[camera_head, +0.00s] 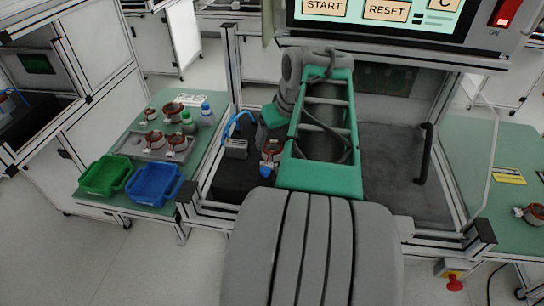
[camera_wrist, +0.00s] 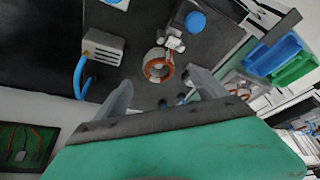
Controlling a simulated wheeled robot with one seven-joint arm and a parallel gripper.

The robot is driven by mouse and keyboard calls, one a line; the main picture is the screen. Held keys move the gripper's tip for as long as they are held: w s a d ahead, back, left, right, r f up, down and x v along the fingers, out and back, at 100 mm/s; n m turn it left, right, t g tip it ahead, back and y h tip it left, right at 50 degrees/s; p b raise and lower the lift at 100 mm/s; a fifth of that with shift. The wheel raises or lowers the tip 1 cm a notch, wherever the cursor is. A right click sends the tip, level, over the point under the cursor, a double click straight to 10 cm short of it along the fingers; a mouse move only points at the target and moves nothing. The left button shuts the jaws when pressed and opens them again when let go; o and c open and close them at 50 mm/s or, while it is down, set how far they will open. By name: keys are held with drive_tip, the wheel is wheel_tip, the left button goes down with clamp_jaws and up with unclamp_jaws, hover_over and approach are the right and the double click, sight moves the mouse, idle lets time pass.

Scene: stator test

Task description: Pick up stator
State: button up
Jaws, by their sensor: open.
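A stator (camera_head: 271,151), a copper-coloured ring with a white connector, sits on the dark fixture plate inside the test station, just left of my arm. In the wrist view the stator (camera_wrist: 155,68) lies beyond the fingertips, near the middle between them. My gripper (camera_wrist: 163,88) is open, with one finger on each side and nothing between them. The stator looks apart from both fingers; the exact gap cannot be told. In the head view my arm hides the fingers.
A grey connector block (camera_head: 236,148) with a blue cable stands left of the stator. A blue knob (camera_wrist: 196,22) is close by. On the left table are a green bin (camera_head: 103,176), a blue bin (camera_head: 153,187) and several stators. Another stator (camera_head: 531,213) lies at far right.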

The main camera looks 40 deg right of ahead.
sight(274, 148)
drive_tip(key=x, duration=0.7)
drive_tip(key=shift+d+f, duration=0.2)
drive_tip(key=shift+f, duration=0.05)
drive_tip(key=shift+c, duration=0.3)
drive_tip(key=shift+r, duration=0.1)
clamp_jaws()
